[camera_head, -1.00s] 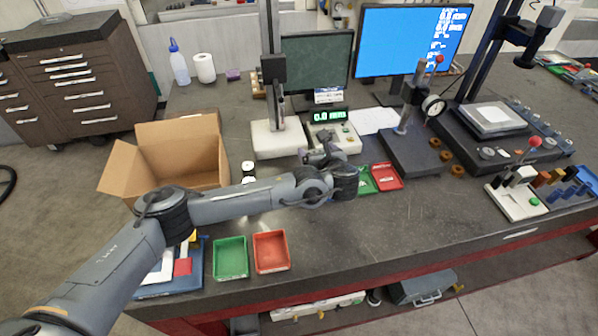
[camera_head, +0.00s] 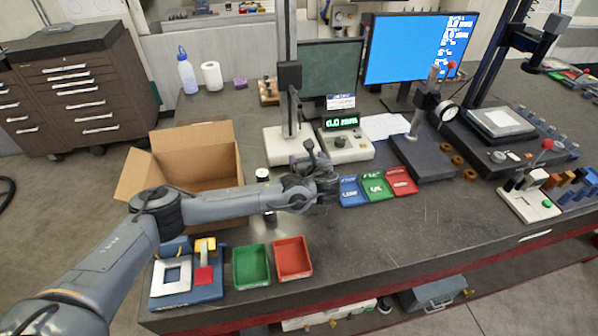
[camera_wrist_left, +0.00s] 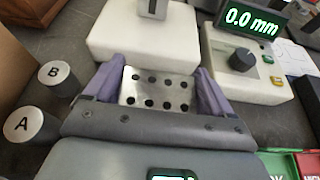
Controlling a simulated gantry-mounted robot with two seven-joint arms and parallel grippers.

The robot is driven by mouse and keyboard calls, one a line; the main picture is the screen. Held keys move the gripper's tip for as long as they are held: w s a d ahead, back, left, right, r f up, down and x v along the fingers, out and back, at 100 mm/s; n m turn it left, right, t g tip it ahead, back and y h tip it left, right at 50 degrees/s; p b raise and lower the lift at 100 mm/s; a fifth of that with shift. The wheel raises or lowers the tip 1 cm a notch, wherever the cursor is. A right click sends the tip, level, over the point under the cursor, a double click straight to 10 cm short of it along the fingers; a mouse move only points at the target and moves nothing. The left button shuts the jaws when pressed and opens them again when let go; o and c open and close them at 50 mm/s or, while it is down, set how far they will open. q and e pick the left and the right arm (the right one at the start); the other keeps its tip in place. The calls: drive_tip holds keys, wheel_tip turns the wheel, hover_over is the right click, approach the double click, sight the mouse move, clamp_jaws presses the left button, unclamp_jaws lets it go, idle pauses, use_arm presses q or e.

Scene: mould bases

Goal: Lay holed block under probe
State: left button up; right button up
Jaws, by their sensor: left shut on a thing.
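The holed block (camera_wrist_left: 157,90) is a silvery plate with rows of dark round holes. My left gripper (camera_wrist_left: 152,88) is shut on it, one purple finger at each side. In the wrist view the block is just in front of the white base of the gauge stand (camera_wrist_left: 140,45). The lower end of the probe (camera_wrist_left: 153,8) shows above that base at the top edge. In the head view my left gripper (camera_head: 306,160) is at the front right of the white base (camera_head: 276,150); the block cannot be made out there. My right gripper is not in view.
A display box (camera_head: 347,146) reading 0.0 mm stands right of the base. Cylinders marked A (camera_wrist_left: 22,123) and B (camera_wrist_left: 55,73) stand at left. Blue (camera_head: 350,191), green (camera_head: 376,187) and red (camera_head: 401,181) trays lie right of the gripper. A cardboard box (camera_head: 145,172) is at left.

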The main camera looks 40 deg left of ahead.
use_arm(q)
drive_tip(key=shift+s+a+f, duration=0.3)
drive_tip(key=shift+a+f, duration=0.05)
drive_tip(key=shift+a, duration=0.2)
drive_tip(key=shift+s+a+f, duration=0.25)
drive_tip(key=shift+a+f, duration=0.1)
drive_tip(key=shift+a, duration=0.2)
drive_tip(key=shift+f, duration=2)
drive_tip(key=shift+f+b, duration=0.1)
drive_tip(key=shift+b, duration=0.25)
drive_tip(key=o, duration=1.3)
drive_tip(key=shift+s+d+r, duration=0.1)
drive_tip(key=shift+d+r, duration=0.05)
drive_tip(key=shift+r, duration=0.05)
drive_tip(key=p+v, duration=0.1)
drive_tip(key=v, duration=1)
drive_tip(key=shift+s+d+r, duration=0.1)
drive_tip(key=shift+s+d, duration=0.1)
drive_tip(key=shift+d, duration=0.05)
